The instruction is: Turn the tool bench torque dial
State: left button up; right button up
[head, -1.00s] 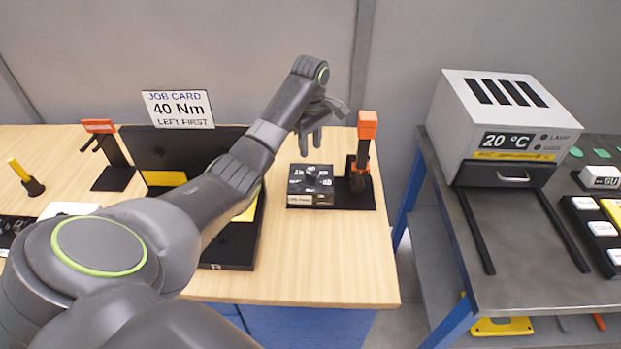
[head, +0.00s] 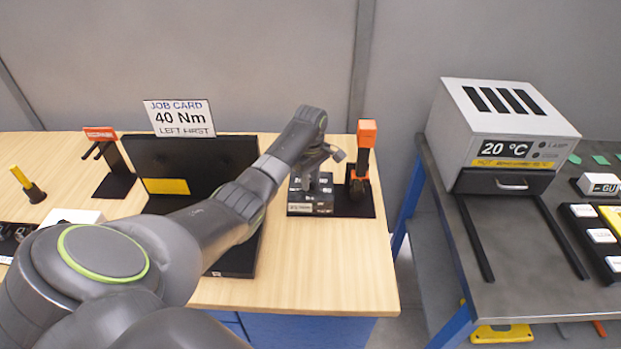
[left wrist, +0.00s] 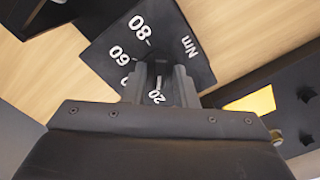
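The torque dial box (head: 297,197) is a small black block with white scale marks on a dark base at the bench's right side. In the left wrist view, its dial face (left wrist: 185,45) shows 80, 60, 20 and Nm; the other marks are partly hidden. My left gripper (head: 312,187) points down over the box from above. In the left wrist view its two fingers (left wrist: 160,88) stand apart over the dial's middle, with a dark knob (left wrist: 158,72) seemingly between them. Contact with the knob cannot be told. My right gripper is not in view.
An orange-topped tool (head: 366,135) stands upright close right of the dial box. A job card (head: 180,118) reads 40 Nm, left first. A grey oven (head: 500,120) stands on the separate right table.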

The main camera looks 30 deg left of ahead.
pick_arm(q)
grip_shut()
jog(key=shift+r, duration=0.1)
jog(key=m+p, duration=0.3)
jog(key=shift+r, duration=0.15)
jog(key=m+p, duration=0.2)
jog(key=m, duration=0.2)
jog(key=shift+m+p, duration=0.3)
jog(key=m+p, duration=0.1)
jog(key=m, duration=0.1)
jog(key=shift+w+m, duration=0.1)
jog(key=shift+m, duration=0.2)
jog(key=m, duration=0.3)
jog(key=shift+m+p, duration=0.3)
jog(key=shift+p, duration=0.05)
jog(key=m, duration=0.5)
jog(key=shift+m+p, duration=0.35)
jog(key=shift+m, duration=0.05)
